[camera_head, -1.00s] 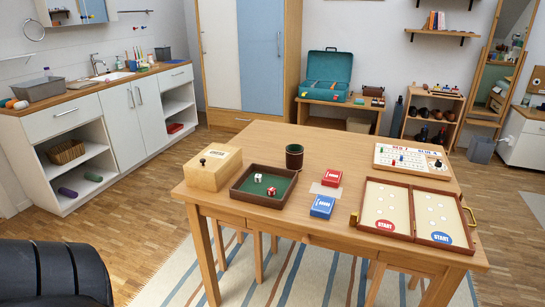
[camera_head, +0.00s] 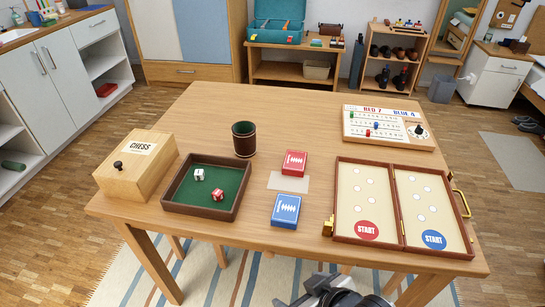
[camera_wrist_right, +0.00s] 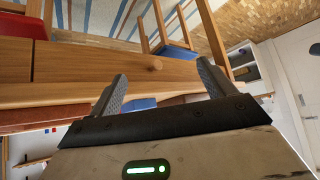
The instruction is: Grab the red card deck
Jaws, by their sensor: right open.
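The red card deck (camera_head: 294,162) lies on the wooden table, at the back edge of a pale card or paper (camera_head: 288,181). A blue card deck (camera_head: 286,210) lies in front of it, nearer the table's front edge. My right gripper (camera_head: 328,287) shows only in part at the bottom of the head view, in front of the table and well short of the red deck. In the right wrist view its two fingers (camera_wrist_right: 163,75) are apart with nothing held, facing a wooden drawer front with a round knob (camera_wrist_right: 154,63). My left gripper is out of view.
On the table (camera_head: 250,105) are a chess box (camera_head: 135,165), a green-lined dice tray (camera_head: 170,190) with two dice, a dark cup (camera_head: 244,139), a scoreboard (camera_head: 387,126) and an open folding game board (camera_head: 400,205). The table's back middle is clear.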

